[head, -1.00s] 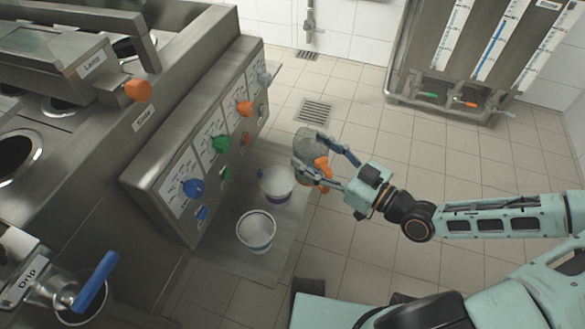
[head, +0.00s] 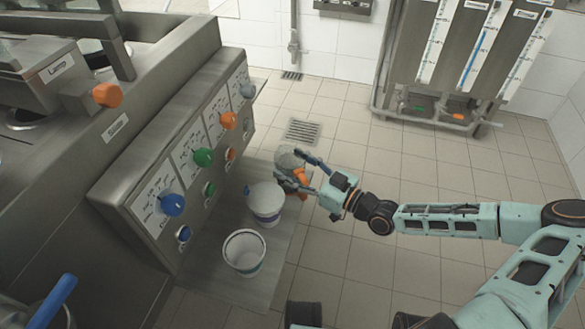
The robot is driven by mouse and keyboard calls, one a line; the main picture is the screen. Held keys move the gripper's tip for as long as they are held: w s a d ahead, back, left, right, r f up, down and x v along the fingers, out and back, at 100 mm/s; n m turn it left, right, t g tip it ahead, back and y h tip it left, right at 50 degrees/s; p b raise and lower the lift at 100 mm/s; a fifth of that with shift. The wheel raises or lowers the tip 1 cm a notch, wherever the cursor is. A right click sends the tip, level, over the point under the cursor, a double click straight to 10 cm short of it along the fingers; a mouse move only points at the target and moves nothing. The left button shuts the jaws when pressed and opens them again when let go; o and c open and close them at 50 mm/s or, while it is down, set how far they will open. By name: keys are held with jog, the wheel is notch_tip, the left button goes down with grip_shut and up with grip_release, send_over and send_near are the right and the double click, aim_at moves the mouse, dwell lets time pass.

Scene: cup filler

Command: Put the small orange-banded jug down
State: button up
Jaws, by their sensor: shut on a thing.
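The small jug (head: 289,159) has a grey speckled top and shows orange on its near side. It is at the far end of the grey shelf (head: 277,262), beyond the white tub with the purple band. My gripper (head: 302,172) is shut on the jug from the right, its fingers around the jug's sides. The fingers and the tub hide part of the jug's lower body. I cannot tell whether its bottom touches the shelf.
A white tub with a purple band (head: 266,204) stands just nearer than the jug. An open white tub (head: 244,252) stands nearer still. The panel with coloured knobs (head: 172,204) rises at the left. Tiled floor with a drain grate (head: 302,131) lies beyond.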

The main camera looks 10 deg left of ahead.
jog(key=o, duration=1.5)
jog(key=p+v, duration=0.1)
jog(key=v, duration=1.1)
jog(key=shift+r+p, duration=0.1)
jog(key=shift+p, duration=0.3)
